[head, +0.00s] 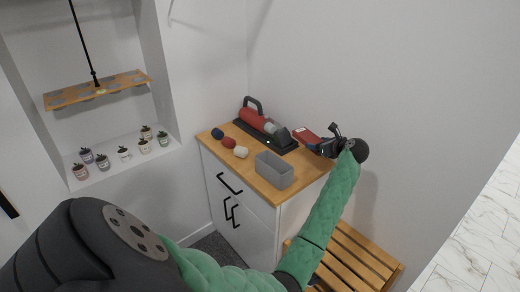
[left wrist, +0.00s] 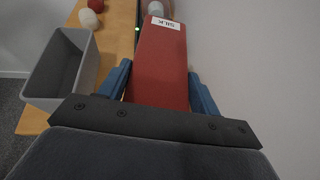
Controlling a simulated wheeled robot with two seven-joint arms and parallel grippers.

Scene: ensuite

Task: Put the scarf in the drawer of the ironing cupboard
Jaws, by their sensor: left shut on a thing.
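The scarf (head: 304,135) looks like a flat red block; in the left wrist view the red block (left wrist: 160,72) bears a white label reading SILK. My left gripper (head: 322,147) is shut on it, with one blue finger on each side, at the right end of the cupboard top by the wall. I cannot tell whether the scarf touches the top. The ironing cupboard (head: 250,224) is white with a wooden top. Its drawer (head: 247,192), with a black bar handle, looks shut, and so do the doors below. My right gripper is not in view.
On the top stand a grey open bin (head: 276,171), a red steamer (head: 257,120) on a dark base, and small blue, red and white rolls (head: 229,142). A slatted wooden bench (head: 355,258) is at the right front. Small pots (head: 124,153) line the niche.

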